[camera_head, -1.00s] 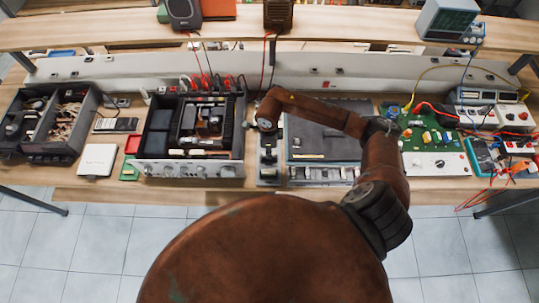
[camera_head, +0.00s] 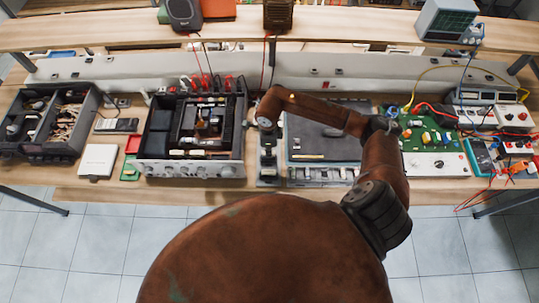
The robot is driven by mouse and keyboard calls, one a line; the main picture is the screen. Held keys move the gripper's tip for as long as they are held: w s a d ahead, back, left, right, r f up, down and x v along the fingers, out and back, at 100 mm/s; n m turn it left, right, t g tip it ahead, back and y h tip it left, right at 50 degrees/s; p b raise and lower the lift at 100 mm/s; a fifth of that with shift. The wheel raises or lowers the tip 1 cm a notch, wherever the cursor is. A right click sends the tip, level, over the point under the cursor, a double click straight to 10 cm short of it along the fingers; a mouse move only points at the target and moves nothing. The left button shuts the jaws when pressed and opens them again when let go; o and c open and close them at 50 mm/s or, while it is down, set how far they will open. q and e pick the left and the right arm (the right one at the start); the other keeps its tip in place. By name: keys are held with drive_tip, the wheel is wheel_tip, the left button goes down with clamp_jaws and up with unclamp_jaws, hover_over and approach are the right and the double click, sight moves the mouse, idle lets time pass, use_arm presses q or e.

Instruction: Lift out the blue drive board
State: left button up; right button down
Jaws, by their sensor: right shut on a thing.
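My right arm reaches in over the bench and bends to the left. My right gripper (camera_head: 267,155) hangs from its end, pointing down into the narrow space between the open hi-fi unit (camera_head: 190,169) and the flat grey case (camera_head: 325,145). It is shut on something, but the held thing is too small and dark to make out. I cannot pick out a blue drive board for certain. The open unit has a dark frame, boards and parts inside, and a silver front with knobs. My left gripper is not in view.
At the left stand an open dark case (camera_head: 77,148) and a white box (camera_head: 97,160). At the right lie a green circuit board (camera_head: 432,138), a teal meter (camera_head: 481,157) and loose leads. A raised shelf (camera_head: 350,34) runs behind. Red plugs and leads rise behind the hi-fi unit.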

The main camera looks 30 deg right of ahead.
drive_tip(key=shift+r+p, duration=1.6)
drive_tip(key=shift+r, duration=1.7)
